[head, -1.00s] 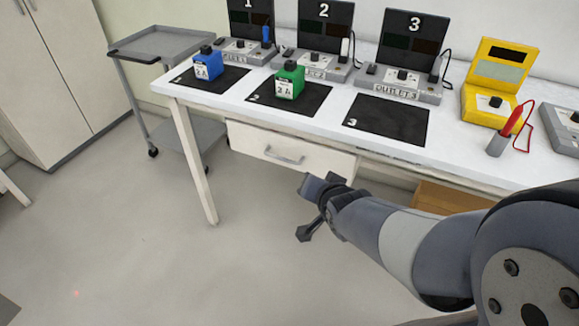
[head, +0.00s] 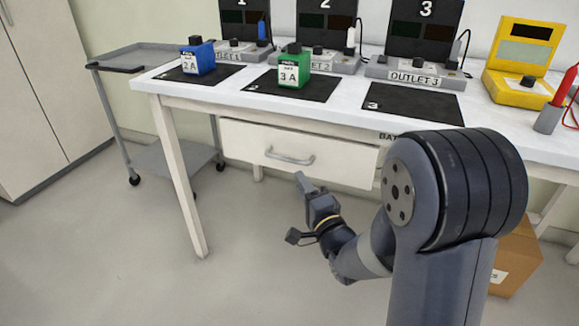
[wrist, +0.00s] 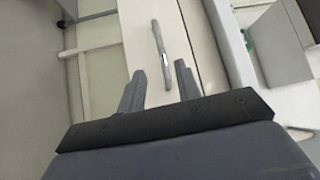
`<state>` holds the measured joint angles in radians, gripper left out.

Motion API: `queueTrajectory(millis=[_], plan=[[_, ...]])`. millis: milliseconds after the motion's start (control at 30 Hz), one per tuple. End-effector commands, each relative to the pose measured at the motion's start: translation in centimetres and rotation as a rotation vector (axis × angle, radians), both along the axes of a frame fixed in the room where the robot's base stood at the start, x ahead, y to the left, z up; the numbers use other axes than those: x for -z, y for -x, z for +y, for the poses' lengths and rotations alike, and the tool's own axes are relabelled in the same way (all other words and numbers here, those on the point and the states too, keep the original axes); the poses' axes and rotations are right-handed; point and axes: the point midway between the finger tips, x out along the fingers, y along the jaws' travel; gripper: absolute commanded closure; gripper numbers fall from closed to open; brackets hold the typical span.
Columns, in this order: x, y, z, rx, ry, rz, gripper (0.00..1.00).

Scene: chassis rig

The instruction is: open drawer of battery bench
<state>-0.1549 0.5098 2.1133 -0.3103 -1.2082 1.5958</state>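The battery bench (head: 330,122) is a white table with a white drawer (head: 340,163) under its top. The drawer looks shut. A grey bar handle (head: 290,157) is on its front. My gripper (head: 302,184) is in front of and a little below the handle, apart from it in the head view. In the wrist view, the handle (wrist: 161,57) lies ahead of the two fingers, between their lines. The fingers of my gripper (wrist: 158,85) are spread apart with nothing between them.
A blue battery (head: 197,58) and a green battery (head: 294,68) stand on black mats on the bench top. A grey cart (head: 150,58) is at the left. A cardboard box (head: 515,262) is on the floor at the right. The floor left of my arm is clear.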

Motion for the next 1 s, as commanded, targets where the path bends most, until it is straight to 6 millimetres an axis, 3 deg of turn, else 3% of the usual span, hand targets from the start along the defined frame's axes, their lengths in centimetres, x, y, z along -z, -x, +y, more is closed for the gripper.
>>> queueTrajectory(millis=[600, 1000], plan=[[-1.3, -8.3, 4.0, 0.001, 0.001, -0.002, 0.68], [-1.5, -9.3, 4.4, 0.002, 0.002, 0.001, 0.68]])
